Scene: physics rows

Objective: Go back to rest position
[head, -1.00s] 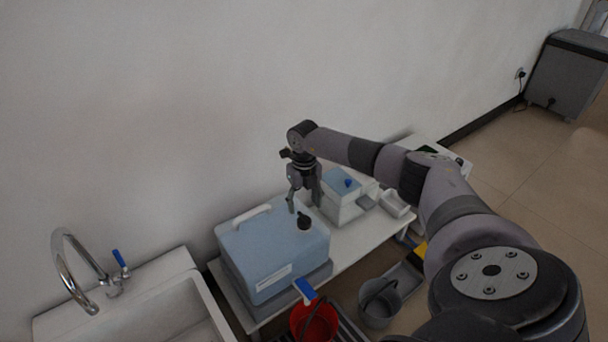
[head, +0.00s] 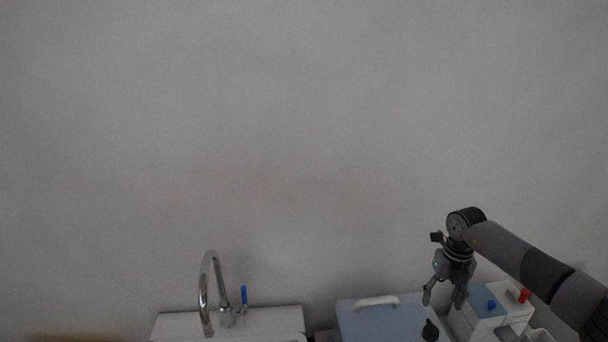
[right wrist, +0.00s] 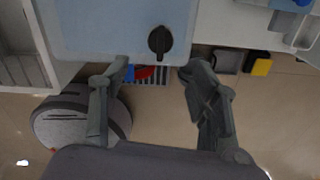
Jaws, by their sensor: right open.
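My right gripper (head: 444,297) hangs above the right side of a blue box with a white handle (head: 375,302) in the head view. Its fingers are apart with nothing between them. In the right wrist view the open fingers of the right gripper (right wrist: 158,68) show beyond the wrist, with the black knob (right wrist: 159,41) of the blue box ahead of them, apart from them. The black knob also shows in the head view (head: 430,330). My left gripper is in neither view.
A sink with a chrome faucet (head: 205,290) and blue lever stands left of the box. A smaller blue-topped box (head: 487,303) is right of the gripper. A bare wall fills most of the head view.

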